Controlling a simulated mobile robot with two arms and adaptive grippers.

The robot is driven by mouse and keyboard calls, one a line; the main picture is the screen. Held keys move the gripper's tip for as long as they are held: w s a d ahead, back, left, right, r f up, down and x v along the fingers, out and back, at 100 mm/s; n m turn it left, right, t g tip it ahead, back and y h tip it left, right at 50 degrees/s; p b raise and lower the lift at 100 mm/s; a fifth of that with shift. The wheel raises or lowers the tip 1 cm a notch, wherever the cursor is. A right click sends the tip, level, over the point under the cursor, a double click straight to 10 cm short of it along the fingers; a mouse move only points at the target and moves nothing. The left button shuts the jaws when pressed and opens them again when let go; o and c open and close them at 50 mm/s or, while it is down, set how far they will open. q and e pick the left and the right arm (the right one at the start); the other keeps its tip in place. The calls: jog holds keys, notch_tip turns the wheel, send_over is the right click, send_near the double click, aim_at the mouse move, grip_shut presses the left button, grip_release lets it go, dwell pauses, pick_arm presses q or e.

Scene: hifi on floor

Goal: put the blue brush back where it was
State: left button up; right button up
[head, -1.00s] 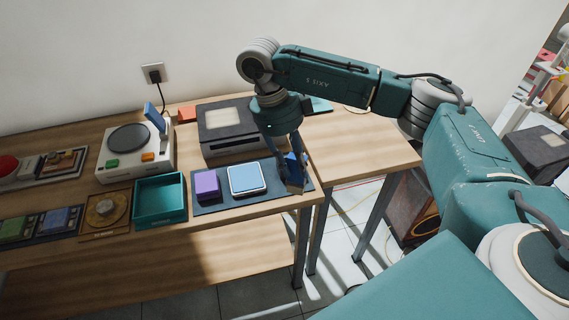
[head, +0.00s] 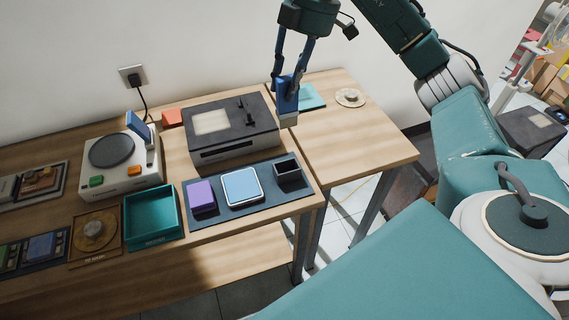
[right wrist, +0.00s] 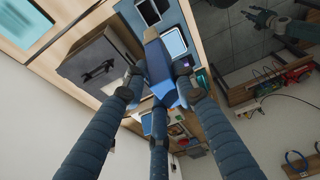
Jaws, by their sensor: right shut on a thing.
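My right gripper (head: 287,80) is shut on the blue brush (head: 286,98) and holds it in the air above the table, near the right rear corner of the dark turntable. The brush hangs roughly upright, its pale end downward. It also shows between the fingers in the right wrist view (right wrist: 157,62). A small dark open-topped holder (head: 289,173) stands at the right end of the dark blue mat (head: 264,196), and it looks empty. The brush is apart from it, above and behind.
On the mat are a purple block (head: 201,196) and a white-rimmed blue pad (head: 241,187). A dark turntable (head: 232,130) stands behind. Left are a teal tray (head: 153,217) and a white record player (head: 118,160). The right tabletop (head: 350,135) is mostly clear.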

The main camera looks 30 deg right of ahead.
aim_at(288, 115)
jog(key=f, duration=0.8)
jog(key=shift+s+f, duration=0.2)
jog(key=shift+f, duration=0.2)
notch_tip(288, 115, down, 11)
jog(key=p, duration=0.2)
jog(key=shift+r, duration=0.15)
jog(key=shift+w, duration=0.1)
jog(key=o, duration=1.2)
jog(key=shift+c, duration=0.2)
